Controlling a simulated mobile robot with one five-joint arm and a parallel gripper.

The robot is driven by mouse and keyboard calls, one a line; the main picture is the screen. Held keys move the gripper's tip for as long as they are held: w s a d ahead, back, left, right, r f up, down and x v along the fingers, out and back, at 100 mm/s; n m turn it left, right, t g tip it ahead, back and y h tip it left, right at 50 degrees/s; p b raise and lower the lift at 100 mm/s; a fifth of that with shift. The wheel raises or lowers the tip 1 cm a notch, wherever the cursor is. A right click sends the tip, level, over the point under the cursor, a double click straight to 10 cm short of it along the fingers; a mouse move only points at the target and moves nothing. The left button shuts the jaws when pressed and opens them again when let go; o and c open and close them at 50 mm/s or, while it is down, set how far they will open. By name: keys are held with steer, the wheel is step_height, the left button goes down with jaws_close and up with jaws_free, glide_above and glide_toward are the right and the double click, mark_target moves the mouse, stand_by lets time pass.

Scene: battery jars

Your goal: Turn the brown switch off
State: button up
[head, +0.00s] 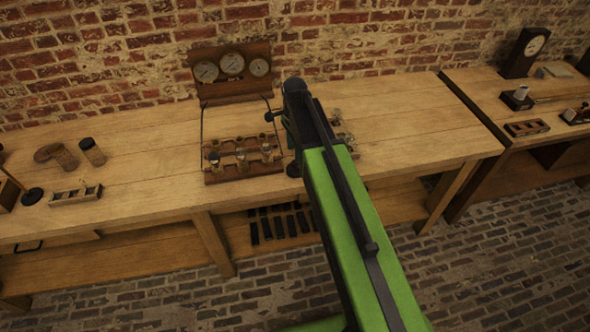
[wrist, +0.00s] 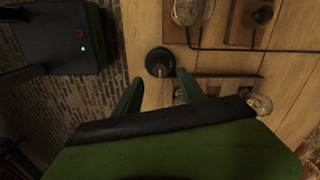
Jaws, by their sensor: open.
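My gripper (wrist: 159,80) is open, with its two green fingers apart over the pale bench top in the wrist view. A round black knob-like thing (wrist: 160,61) lies just beyond the fingertips, roughly in line with the gap; I cannot tell whether they touch it. A thin dark bar (wrist: 225,76) runs to its right. I cannot tell for sure which part is the brown switch, or its position. In the head view my arm covers much of this spot, and a small black round thing (head: 292,170) shows at its left side.
A wooden rack of jars (head: 240,178) stands left of my arm, with a three-dial gauge board (head: 232,68) behind it. The bench top (head: 410,115) right of my arm is mostly clear.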

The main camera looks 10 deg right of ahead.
mark_target(295, 162)
step_height(295, 162, down, 6)
steer(key=b, duration=0.3)
steer(key=shift+r+b, duration=0.25)
steer(key=shift+b, duration=0.15)
steer(key=shift+r, duration=0.1)
jaws_close()
